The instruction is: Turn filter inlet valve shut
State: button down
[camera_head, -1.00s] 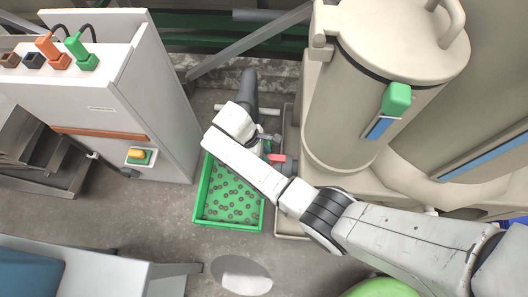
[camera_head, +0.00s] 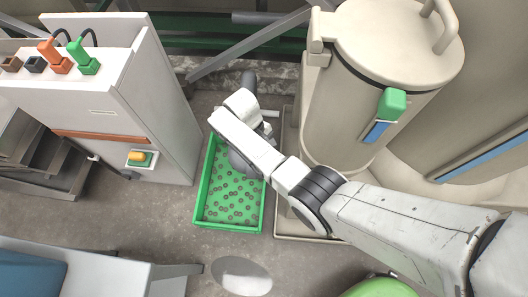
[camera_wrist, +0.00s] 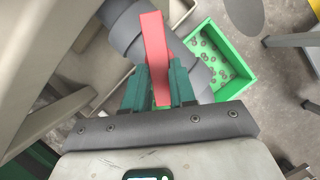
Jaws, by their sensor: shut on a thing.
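The valve's red lever handle (camera_wrist: 154,38) shows in the wrist view as a flat bar against a thick grey pipe (camera_wrist: 128,22). My gripper (camera_wrist: 160,86) is shut on the lever, with a green finger on each side of it. In the head view my wrist and forearm cover the lever and fingers, so the valve body cannot be made out there.
A green crate (camera_head: 262,205) of small brown rings stands on the floor below my arm; it also shows in the wrist view (camera_wrist: 245,86). A large beige tank (camera_head: 345,115) stands close on the right. A white control cabinet (camera_head: 160,110) stands left, with open floor before it.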

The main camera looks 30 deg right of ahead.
jog(key=m+y, duration=0.1)
jog(key=m, duration=0.2)
jog(key=d+m+y+p, duration=0.1)
jog(key=m, duration=0.1)
jog(key=shift+r+m, duration=0.1)
jog(key=shift+m, duration=0.3)
jog(key=m, duration=0.1)
jog(key=m+y+p, duration=0.1)
jog(key=m, duration=0.1)
jog(key=m+y+p, duration=0.1)
jog(key=m, duration=0.1)
jog(key=shift+s+d+t, duration=0.1)
jog(key=shift+d+t, duration=0.2)
jog(key=shift+d, duration=0.05)
jog(key=shift+m, duration=0.3)
jog(key=c, duration=0.9)
grip_release()
jog(key=p+v, duration=0.3)
jog(key=v, duration=0.7)
jog(key=shift+d+r, duration=0.25)
jog(key=shift+r, duration=0.05)
